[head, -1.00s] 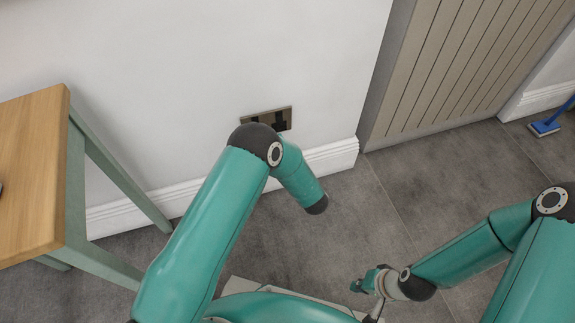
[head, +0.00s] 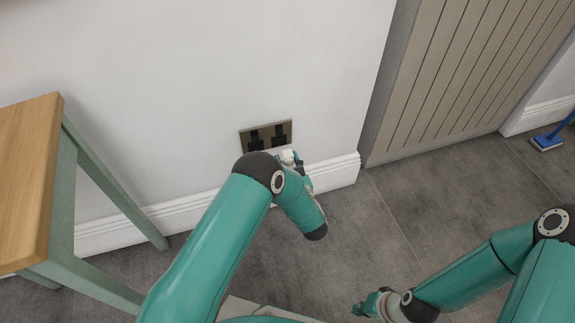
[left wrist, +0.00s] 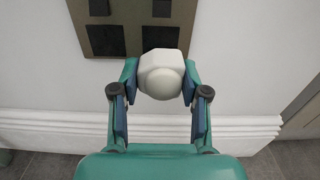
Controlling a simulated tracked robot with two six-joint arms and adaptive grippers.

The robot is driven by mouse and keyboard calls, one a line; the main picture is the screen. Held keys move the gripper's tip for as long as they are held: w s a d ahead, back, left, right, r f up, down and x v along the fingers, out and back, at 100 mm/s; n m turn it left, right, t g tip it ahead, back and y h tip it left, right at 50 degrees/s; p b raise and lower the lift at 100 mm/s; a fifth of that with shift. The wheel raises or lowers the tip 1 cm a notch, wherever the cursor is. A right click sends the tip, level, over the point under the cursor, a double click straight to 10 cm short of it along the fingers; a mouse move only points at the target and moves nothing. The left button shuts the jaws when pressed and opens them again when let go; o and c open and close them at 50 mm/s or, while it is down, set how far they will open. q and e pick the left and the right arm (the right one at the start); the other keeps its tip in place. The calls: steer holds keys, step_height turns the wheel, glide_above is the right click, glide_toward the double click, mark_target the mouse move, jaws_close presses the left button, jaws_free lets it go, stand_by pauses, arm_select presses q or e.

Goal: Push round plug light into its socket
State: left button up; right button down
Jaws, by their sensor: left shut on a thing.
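The round plug light (left wrist: 160,76) is white, with a domed front, and sits between the fingers of my left gripper (left wrist: 158,84) in the left wrist view. My left gripper is shut on it. In the head view the light (head: 288,156) shows small beside my arm, and the gripper (head: 294,164) is partly hidden. The double wall socket (head: 266,137) is a bronze plate with dark inserts. In the left wrist view the socket (left wrist: 122,40) lies just above the light; contact cannot be told. My right gripper (head: 370,303) is low in the head view, its fingers unclear.
A wooden-topped table (head: 25,180) with green legs stands at the left. A white skirting board (head: 335,175) runs below the socket. A slatted panel (head: 440,80) rises at the right, with a blue brush (head: 548,141) beyond it. Grey floor lies open between.

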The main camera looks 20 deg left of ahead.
mark_target(283, 151)
arm_select(q)
steer(key=shift+b+x, duration=0.3)
steer(key=shift+x, duration=1.8)
steer(key=shift+b, duration=1.05)
stand_by(0.5)
steer(key=shift+w+a+b, duration=0.3)
steer(key=shift+w+b, duration=0.15)
steer(key=shift+b, duration=0.05)
stand_by(0.5)
steer(key=o, duration=1.2)
steer(key=shift+c, duration=0.2)
steer(key=v, duration=1.2)
